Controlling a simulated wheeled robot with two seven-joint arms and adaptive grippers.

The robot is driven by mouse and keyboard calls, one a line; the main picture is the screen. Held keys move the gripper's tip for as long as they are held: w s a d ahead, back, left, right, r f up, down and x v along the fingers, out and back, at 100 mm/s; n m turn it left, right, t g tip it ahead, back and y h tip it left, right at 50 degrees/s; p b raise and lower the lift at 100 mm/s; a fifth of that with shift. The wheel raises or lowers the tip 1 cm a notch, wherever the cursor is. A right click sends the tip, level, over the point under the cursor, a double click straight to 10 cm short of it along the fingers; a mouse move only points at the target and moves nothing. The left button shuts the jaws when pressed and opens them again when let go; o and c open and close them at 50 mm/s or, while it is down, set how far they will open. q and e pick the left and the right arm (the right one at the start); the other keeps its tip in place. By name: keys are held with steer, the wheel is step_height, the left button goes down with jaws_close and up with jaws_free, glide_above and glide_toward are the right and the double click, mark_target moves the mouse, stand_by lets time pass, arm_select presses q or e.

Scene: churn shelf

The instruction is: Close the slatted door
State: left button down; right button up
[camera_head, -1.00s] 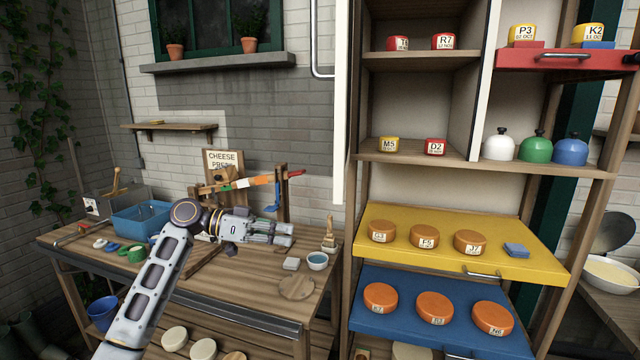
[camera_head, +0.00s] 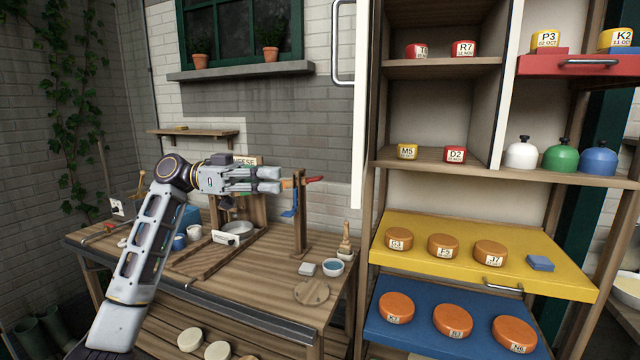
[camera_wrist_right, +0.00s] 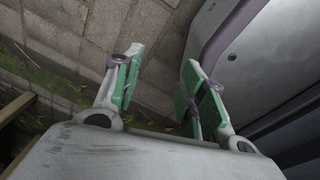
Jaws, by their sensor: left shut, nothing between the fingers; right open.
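A tall white panel (camera_head: 361,105) with a metal bar handle (camera_head: 343,42) stands at the left front of the upper shelf in the head view. It looks like the door, swung open and seen almost edge-on; its slats do not show. The cheese compartment (camera_head: 436,68) beside it is open to view. My left gripper (camera_head: 279,180) is shut and empty, raised above the workbench, left of and below the panel and apart from it in the picture. My right gripper (camera_wrist_right: 160,68) is open and empty in the right wrist view, over paving; it is outside the head view.
The workbench (camera_head: 265,275) holds a wooden press stand (camera_head: 301,220), a small blue-filled bowl (camera_head: 333,267) and a brush (camera_head: 345,240). Yellow (camera_head: 450,265) and blue (camera_head: 410,338) shelf boards with cheeses jut out at right. A wall ledge (camera_head: 240,70) carries two pots.

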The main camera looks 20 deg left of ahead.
arm_select(q)
steer(key=w+d+p, duration=0.1)
steer(key=d+p, duration=0.2)
steer(key=d, duration=1)
steer(key=shift+w+d, duration=0.4)
arm_select(e)
steer(key=a+r, duration=0.1)
steer(key=s+a+r, duration=0.1)
steer(key=a+r, duration=0.1)
steer(key=shift+s+a, duration=0.25)
steer(key=shift+w+d, duration=0.1)
steer(key=shift+w, duration=0.2)
arm_select(q)
steer(key=shift+d, duration=0.2)
